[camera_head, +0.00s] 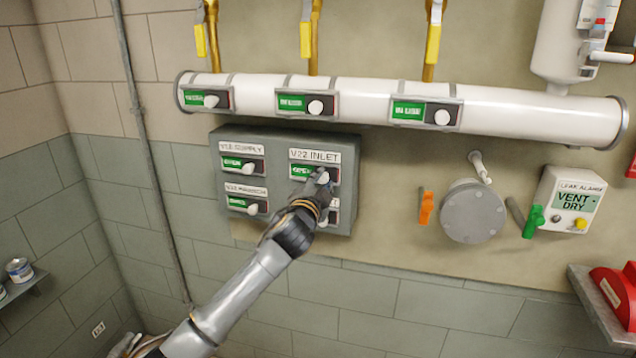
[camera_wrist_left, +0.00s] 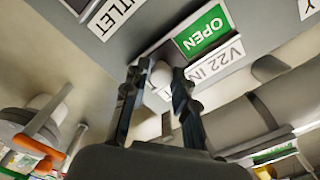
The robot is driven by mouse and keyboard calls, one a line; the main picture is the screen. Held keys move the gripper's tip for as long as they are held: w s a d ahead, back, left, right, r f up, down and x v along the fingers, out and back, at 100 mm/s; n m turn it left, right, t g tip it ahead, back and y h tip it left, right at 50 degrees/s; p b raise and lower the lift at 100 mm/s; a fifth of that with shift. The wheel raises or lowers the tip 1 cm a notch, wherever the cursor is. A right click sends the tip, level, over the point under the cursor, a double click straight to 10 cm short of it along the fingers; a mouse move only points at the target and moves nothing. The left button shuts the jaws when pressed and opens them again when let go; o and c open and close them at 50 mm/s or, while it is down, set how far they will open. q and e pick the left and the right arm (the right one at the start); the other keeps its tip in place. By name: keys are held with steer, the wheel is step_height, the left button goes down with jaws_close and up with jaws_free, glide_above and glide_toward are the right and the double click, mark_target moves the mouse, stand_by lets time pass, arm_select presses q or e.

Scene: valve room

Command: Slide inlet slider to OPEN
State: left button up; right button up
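The grey valve panel (camera_head: 275,145) on the wall carries several small sliders. The V22 INLET slider (camera_head: 313,172) is at its upper right, with a green OPEN field showing left of the knob in the head view. The left wrist view shows the green OPEN field (camera_wrist_left: 202,30) and the round white knob (camera_wrist_left: 160,74) beside it. My left gripper (camera_head: 322,180) is at this slider. In the head view my gripper hides most of the knob and the slider below. My right gripper is not in view.
A white pipe (camera_head: 370,95) with several sliders runs above the panel. An orange handle (camera_head: 426,208), a round grey flange (camera_head: 473,213) and a leak alarm box (camera_head: 571,199) are to the right.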

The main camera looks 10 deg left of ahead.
arm_select(q)
steer(key=shift+o, duration=1.3)
steer(key=shift+d, duration=0.25)
steer(key=shift+a, duration=0.1)
steer(key=shift+s, duration=0.35)
steer(key=s, duration=1.1)
steer(key=shift+s, duration=0.15)
steer(key=shift+a, duration=0.1)
